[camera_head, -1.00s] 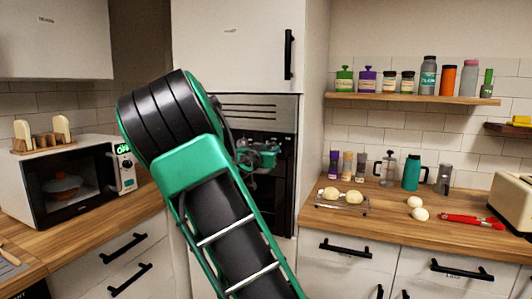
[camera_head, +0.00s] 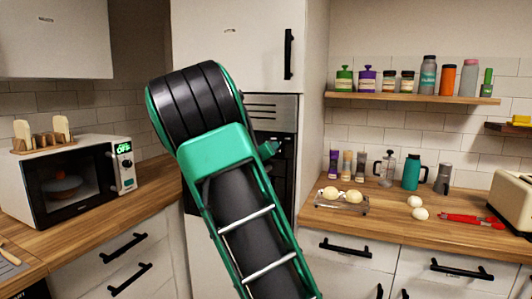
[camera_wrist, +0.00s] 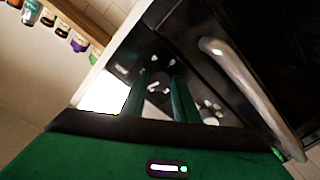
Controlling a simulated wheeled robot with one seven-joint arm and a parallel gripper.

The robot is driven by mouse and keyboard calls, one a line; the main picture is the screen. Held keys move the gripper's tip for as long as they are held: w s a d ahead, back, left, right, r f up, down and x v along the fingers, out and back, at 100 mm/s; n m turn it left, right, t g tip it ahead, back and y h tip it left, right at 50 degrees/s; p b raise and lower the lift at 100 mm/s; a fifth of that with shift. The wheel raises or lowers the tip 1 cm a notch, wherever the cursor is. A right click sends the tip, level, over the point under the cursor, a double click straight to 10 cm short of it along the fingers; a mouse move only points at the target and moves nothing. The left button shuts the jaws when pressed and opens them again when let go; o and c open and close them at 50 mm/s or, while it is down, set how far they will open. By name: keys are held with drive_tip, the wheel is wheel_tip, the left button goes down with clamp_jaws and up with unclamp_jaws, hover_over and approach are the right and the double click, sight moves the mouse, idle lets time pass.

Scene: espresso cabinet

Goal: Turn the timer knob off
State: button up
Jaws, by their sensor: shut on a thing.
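A built-in appliance with a black front (camera_head: 280,175) stands in the tall white cabinet, mostly behind my arm. In the wrist view its black control panel (camera_wrist: 118,48) carries small pale markings and controls, with a metal bar handle (camera_wrist: 252,95) to the right. My gripper (camera_wrist: 158,76) is at this panel, its two green fingers close together and shut on a small part there, apparently the timer knob. The knob is largely hidden between the fingers, and its setting cannot be read. In the head view my arm hides most of my gripper.
A microwave (camera_head: 75,180) with a lit display stands on the left counter. The right counter holds a rack of eggs (camera_head: 342,203), a teal flask (camera_head: 411,172) and a toaster (camera_head: 512,205). A wall shelf (camera_head: 410,98) holds jars and bottles.

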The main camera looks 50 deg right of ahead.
drive_tip(key=shift+w+a+n, duration=0.1)
drive_tip(key=shift+w+n, duration=0.05)
drive_tip(key=shift+n, duration=0.95)
drive_tip(key=shift+w+a+n, duration=0.1)
drive_tip(key=shift+w+n, duration=0.05)
drive_tip(key=shift+n, duration=0.95)
drive_tip(key=o, duration=1.1)
drive_tip(key=shift+c, duration=0.2)
drive_tip(key=shift+s, duration=0.1)
drive_tip(key=v, duration=1)
drive_tip(key=shift+a, duration=0.3)
drive_tip(key=shift+s+f, duration=0.1)
drive_tip(key=shift+f, duration=0.05)
